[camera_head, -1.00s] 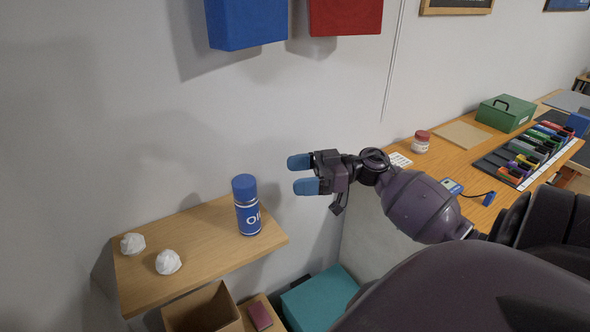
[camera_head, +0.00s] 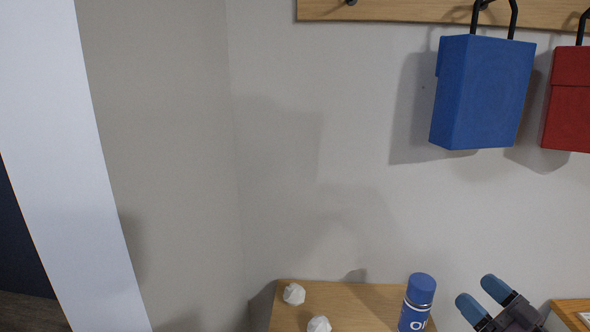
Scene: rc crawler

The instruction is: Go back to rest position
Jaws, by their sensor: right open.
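My right gripper (camera_head: 482,298) is at the bottom right of the head view, with two blue fingertips apart and nothing between them. It is to the right of a blue oil can (camera_head: 416,303) and does not appear to touch it. The can stands upright on a wooden shelf (camera_head: 365,300), its lower part cut off by the picture edge. My left gripper is not in view.
Two crumpled white balls (camera_head: 293,294) lie on the shelf's left part. A blue box (camera_head: 484,92) and a red box (camera_head: 569,100) hang from a wooden hook rail (camera_head: 400,11) above. A white upright panel (camera_head: 75,150) stands at left. The wall between is bare.

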